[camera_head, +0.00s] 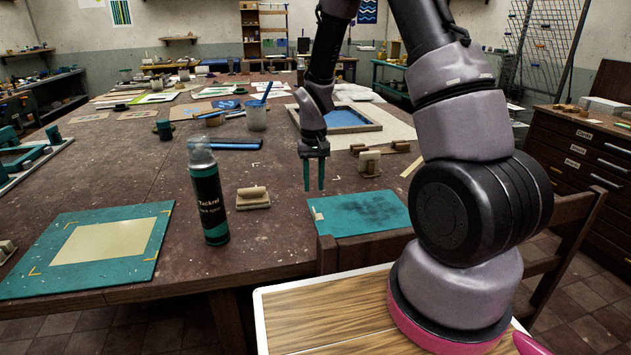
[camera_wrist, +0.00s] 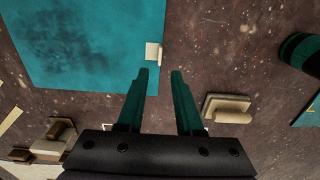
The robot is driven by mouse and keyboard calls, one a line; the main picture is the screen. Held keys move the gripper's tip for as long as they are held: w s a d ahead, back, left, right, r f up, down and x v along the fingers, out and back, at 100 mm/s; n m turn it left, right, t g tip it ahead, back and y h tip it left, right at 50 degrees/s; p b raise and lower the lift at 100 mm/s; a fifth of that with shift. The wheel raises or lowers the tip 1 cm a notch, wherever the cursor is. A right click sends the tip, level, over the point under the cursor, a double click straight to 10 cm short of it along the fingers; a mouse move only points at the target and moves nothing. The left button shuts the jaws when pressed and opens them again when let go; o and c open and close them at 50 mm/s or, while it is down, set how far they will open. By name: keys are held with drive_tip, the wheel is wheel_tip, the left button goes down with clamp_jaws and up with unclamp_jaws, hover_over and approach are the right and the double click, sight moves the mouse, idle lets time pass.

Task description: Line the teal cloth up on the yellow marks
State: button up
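The teal cloth (camera_head: 365,212), a flat sheet with dark smudges, lies near the table's front edge. A small pale tab (camera_head: 318,215) sits at its left edge. The cloth (camera_wrist: 75,45) and its tab (camera_wrist: 153,52) also show in the wrist view. Yellow corner marks (camera_head: 69,225) are on a teal board (camera_head: 35,285) at the left, around a cream sheet (camera_head: 103,242). My gripper (camera_head: 314,187) points down above the table, behind the cloth in the head view. Its teal fingers (camera_wrist: 160,73) are apart with nothing between them; the tab shows just beyond their tips.
A spray can (camera_head: 208,195) and a wooden-handled block (camera_head: 253,197) stand between board and cloth. More small blocks (camera_head: 370,163) and a blue-centred frame (camera_head: 345,120) lie behind the cloth. A chair back (camera_head: 375,245) stands at the front edge. Bare table shows around the handled block.

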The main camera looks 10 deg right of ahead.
wheel_tip(320, 180, down, 9)
drive_tip(key=shift+r, duration=0.2)
clamp_jaws()
idle(1.7)
